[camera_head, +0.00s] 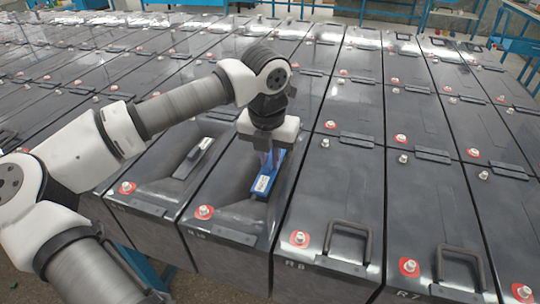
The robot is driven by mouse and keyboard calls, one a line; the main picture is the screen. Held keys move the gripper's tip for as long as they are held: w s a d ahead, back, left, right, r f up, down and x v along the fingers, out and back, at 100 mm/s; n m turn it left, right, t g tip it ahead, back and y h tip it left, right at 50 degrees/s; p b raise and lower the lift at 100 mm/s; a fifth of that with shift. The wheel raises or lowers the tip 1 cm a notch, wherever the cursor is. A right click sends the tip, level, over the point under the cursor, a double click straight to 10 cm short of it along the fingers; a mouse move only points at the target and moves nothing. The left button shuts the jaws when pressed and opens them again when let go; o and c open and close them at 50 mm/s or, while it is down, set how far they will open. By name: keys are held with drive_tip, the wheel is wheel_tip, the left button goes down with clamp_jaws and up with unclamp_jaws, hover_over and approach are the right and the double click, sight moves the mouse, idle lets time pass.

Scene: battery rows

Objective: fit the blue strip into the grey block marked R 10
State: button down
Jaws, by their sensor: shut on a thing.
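The blue strip (267,178), with a white label on its near end, is in my gripper (269,156). My gripper is shut on it from above. The strip is over the top of the dark grey block (232,213) left of the one marked R 8; I cannot tell whether it touches. That block's mark is too small to read surely. The block marked R 10 cannot be read out clearly; the numbers rise leftward from R 7 and R 8, and the block farther left (143,208) has a faint mark. A grey strip (194,157) lies on its top.
Rows of dark blocks with red-ringed terminals stand close together. Blocks R 8 (329,229) and R 7 (432,236) have raised black handles at the front. Blue benches (519,45) stand at the back. My arm covers part of the left rows.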

drive_tip(key=shift+f+b, duration=0.9)
drive_tip(key=shift+b, duration=0.85)
idle(1.3)
drive_tip(key=c, duration=0.9)
unclamp_jaws()
drive_tip(key=shift+o, duration=0.2)
drive_tip(key=shift+r, duration=0.15)
drive_tip(key=shift+r+p, duration=1.75)
drive_tip(key=shift+r, duration=1.65)
